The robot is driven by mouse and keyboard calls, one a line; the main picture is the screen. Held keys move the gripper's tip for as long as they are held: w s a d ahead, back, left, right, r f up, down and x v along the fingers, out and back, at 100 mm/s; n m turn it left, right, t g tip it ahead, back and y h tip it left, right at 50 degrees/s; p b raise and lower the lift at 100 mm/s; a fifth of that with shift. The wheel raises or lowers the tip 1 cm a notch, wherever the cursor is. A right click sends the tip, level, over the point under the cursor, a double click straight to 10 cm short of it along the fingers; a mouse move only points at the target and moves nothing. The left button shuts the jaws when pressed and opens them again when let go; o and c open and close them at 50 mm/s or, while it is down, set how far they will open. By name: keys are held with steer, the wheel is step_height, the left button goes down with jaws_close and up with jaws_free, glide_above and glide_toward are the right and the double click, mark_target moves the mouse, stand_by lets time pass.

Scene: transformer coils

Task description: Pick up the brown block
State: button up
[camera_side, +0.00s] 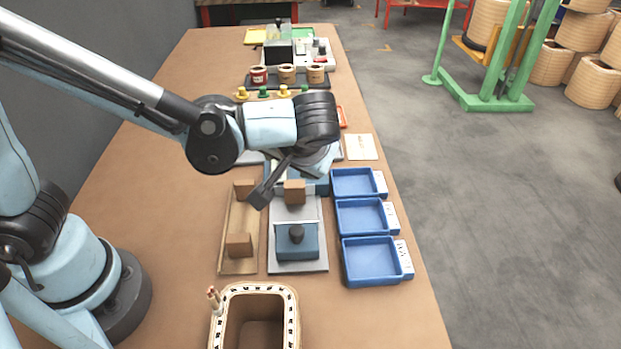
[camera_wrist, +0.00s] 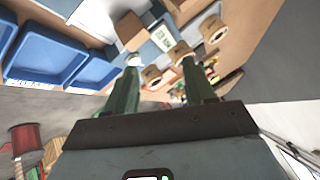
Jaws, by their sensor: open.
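A third brown block (camera_side: 294,192) is on a grey plate with blue parts, right of the tray. My gripper (camera_side: 272,188) is above the far part of the tray and plate, tilted, apart from the near block. In the wrist view its two green fingers (camera_wrist: 158,68) are spread with nothing seen held. A brown block (camera_wrist: 130,31) shows beyond the fingers there.
Blue bins (camera_side: 372,262) line the right table edge. A blue block with a black knob (camera_side: 297,240) sits on the grey plate (camera_side: 315,262). Coils (camera_side: 287,75) and coloured pegs stand farther back.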

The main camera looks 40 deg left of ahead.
mark_target(297, 187)
steer(key=s+d+f+n+t+y, duration=0.25)
steer(key=d+n+y, duration=0.2)
steer(key=d, duration=0.45)
steer(key=shift+g, duration=0.25)
steer(key=x, duration=1.1)
steer(key=shift+s+a+f, duration=0.2)
steer(key=shift+f, duration=0.35)
steer(key=c, duration=0.8)
